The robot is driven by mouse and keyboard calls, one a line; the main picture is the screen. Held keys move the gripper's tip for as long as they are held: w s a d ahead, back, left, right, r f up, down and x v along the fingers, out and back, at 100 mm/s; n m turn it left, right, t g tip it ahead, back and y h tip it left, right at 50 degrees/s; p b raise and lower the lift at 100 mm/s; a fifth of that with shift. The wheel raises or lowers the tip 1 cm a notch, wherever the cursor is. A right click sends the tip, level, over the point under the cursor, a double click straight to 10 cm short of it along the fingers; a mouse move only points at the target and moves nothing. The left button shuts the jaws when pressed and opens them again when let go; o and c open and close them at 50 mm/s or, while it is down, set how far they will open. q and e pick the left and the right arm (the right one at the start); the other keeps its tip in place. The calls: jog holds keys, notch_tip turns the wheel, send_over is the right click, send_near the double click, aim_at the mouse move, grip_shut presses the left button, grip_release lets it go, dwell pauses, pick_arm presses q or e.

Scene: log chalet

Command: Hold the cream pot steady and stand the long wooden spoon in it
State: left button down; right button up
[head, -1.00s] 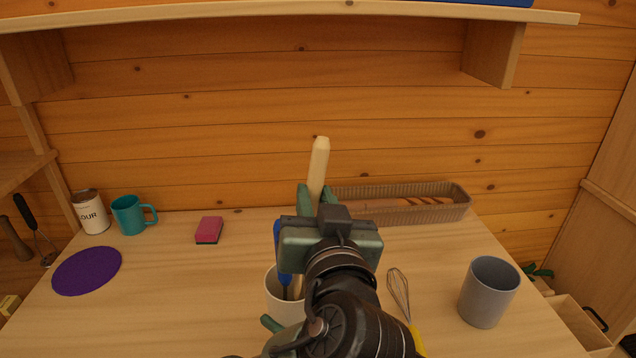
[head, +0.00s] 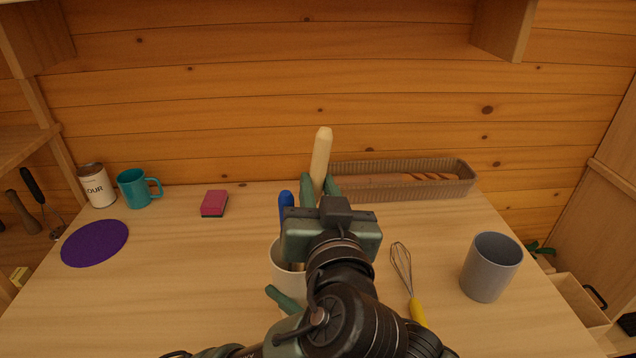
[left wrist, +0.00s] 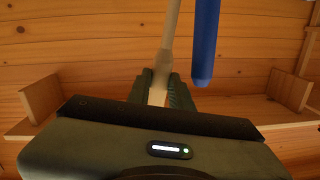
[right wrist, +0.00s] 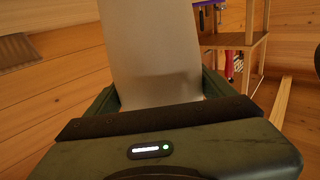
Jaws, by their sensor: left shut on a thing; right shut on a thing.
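The long wooden spoon (head: 321,158) stands nearly upright, its pale handle end up. My left gripper (head: 320,188) is shut on its handle above the pot; the left wrist view shows the handle (left wrist: 170,35) between the fingers. The cream pot (head: 284,276) stands on the table below, partly hidden by my arm. A blue-handled tool (head: 286,205) leans up out of it. My right gripper (right wrist: 160,92) is shut on the pot's wall (right wrist: 150,50); one green finger shows at the pot's front left in the head view. The spoon's lower end is hidden, so its depth cannot be told.
A long basket (head: 458,187) with bread is behind. A pink sponge (head: 214,203), teal mug (head: 134,189), flour can (head: 96,186) and purple mat (head: 95,243) are left. The table's left middle is clear.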

pick_arm(q)
jog(key=shift+f, duration=2.2)
jog(key=c, duration=1.2)
grip_release()
jog(key=s, duration=0.7)
jog(key=shift+s+d+r, duration=0.2)
jog(key=shift+s, duration=0.05)
pick_arm(e)
jog(key=o, duration=1.4)
jog(key=shift+o, duration=0.2)
